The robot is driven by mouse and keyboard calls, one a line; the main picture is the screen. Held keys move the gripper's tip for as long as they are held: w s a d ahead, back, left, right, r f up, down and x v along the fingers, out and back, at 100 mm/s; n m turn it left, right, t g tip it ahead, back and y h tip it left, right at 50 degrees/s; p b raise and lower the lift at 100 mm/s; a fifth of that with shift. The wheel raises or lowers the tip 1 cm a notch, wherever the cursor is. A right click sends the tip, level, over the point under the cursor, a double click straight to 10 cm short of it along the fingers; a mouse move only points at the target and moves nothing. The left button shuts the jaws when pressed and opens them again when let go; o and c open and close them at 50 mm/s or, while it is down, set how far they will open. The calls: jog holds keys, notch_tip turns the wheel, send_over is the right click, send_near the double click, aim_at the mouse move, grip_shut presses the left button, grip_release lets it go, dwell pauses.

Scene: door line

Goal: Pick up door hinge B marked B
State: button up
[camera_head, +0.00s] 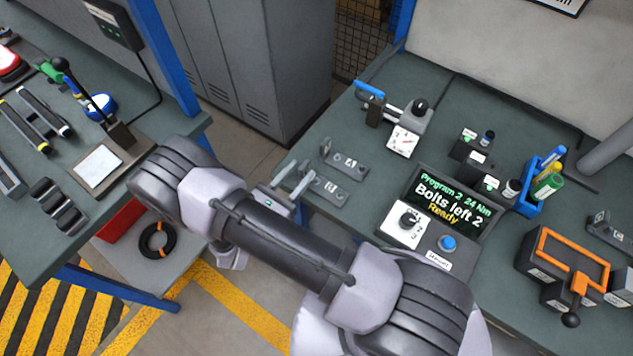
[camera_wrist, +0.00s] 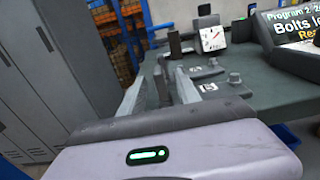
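Two grey metal hinges lie flat on the right-hand bench in the head view. The nearer one (camera_head: 338,189) has a small dark label that looks like B. The farther one (camera_head: 345,161) has a label that looks like A. Both also show in the wrist view, the nearer hinge (camera_wrist: 215,87) just right of the right finger; its label is too small to read there. My gripper (camera_head: 303,168) is open and empty at the bench's left edge, left of the hinges.
A dial gauge (camera_head: 404,141) stands behind the hinges. A display (camera_head: 448,203) and a knob box (camera_head: 405,224) stand to their right. An orange-handled fixture (camera_head: 573,260) is at far right. Grey lockers (camera_head: 250,60) stand left of the bench, across a floor gap.

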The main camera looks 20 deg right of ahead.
jog(key=b+x, duration=0.1)
jog(key=x, duration=0.4)
jog(key=shift+w+d, duration=0.15)
jog(key=shift+d, duration=0.1)
grip_shut()
dwell(1.0)
